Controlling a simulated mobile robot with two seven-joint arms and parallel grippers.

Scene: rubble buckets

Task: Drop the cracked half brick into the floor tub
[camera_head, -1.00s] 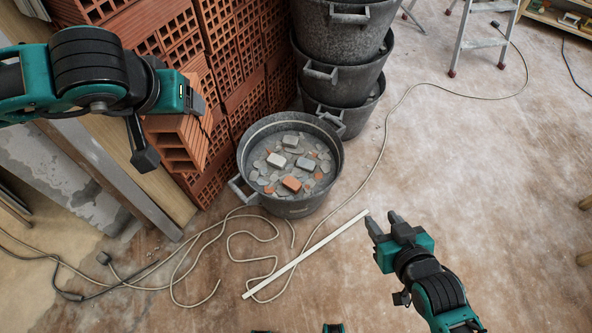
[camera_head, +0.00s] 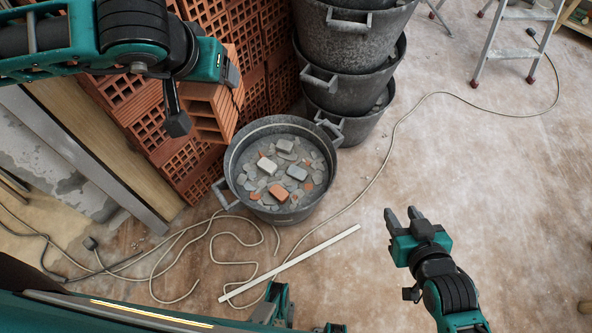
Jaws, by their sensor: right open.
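An orange hollow half brick (camera_head: 207,118) hangs in my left gripper (camera_head: 190,106) at upper left, its open cells showing. One dark finger shows on the brick's left side; the other is hidden, and cracks cannot be made out. The grey floor tub (camera_head: 290,216) stands on the floor below and right of the brick. It holds grey rubble, several pale and grey lumps and an orange piece (camera_head: 278,192). The brick is up and left of the tub's opening in the picture, apart from the contents. My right gripper (camera_head: 402,214) is open and empty above the floor at right.
Stacked hollow bricks (camera_head: 140,110) stand behind the tub at left. Stacked grey buckets (camera_head: 345,95) stand behind it. A pale strip (camera_head: 290,264) and looping cables (camera_head: 175,250) lie in front. A stepladder (camera_head: 515,45) stands at upper right. The right floor is mostly clear.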

